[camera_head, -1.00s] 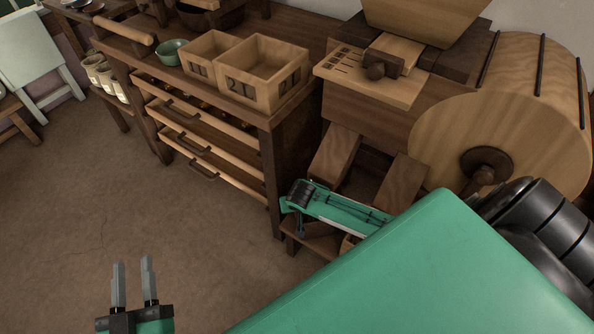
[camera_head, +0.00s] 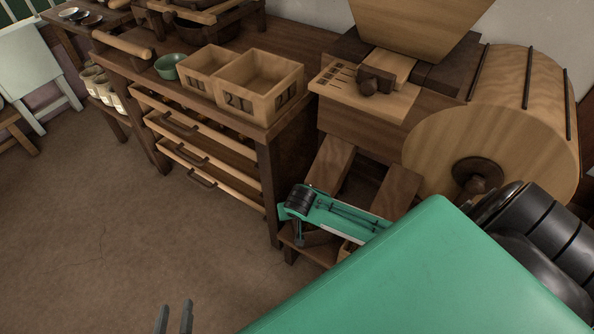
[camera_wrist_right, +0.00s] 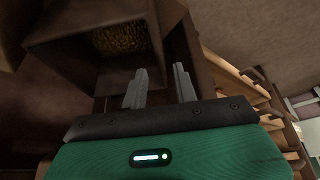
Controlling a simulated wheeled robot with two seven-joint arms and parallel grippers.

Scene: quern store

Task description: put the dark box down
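In the right wrist view a dark brown, open box-like thing (camera_wrist_right: 65,50) with yellowish grainy stuff inside lies just beyond the fingertips. I cannot tell if it is the dark box of the task. My right gripper (camera_wrist_right: 161,80) has its two fingers apart, with nothing clearly held between them. In the head view, my right arm hangs low beside the workbench, and its fingers are hard to make out. My left gripper (camera_head: 174,316) shows only its fingertips at the bottom edge, apart and empty above the floor.
A workbench (camera_head: 293,130) with slatted drawers carries two pale numbered boxes (camera_head: 262,103) and a green bowl (camera_head: 170,66). A wooden mill with a large drum (camera_head: 490,135) stands at the right. The floor (camera_head: 100,220) on the left is clear.

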